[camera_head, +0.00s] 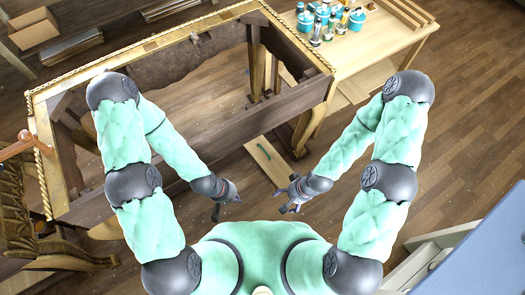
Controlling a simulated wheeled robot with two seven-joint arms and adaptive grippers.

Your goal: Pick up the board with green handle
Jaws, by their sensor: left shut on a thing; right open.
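My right gripper (284,201) is open and empty, just on the near side of the board's lower end. In this view I cannot tell the height gap between it and the board.
The gilt console frame (190,118) stands open-topped ahead. A light wooden table (390,48) at the back right bears several bottles and jars (330,18). A carved gilt piece (22,205) is at the left, a blue-topped cabinet (480,255) at the lower right. Wooden floor (470,120) is clear at right.

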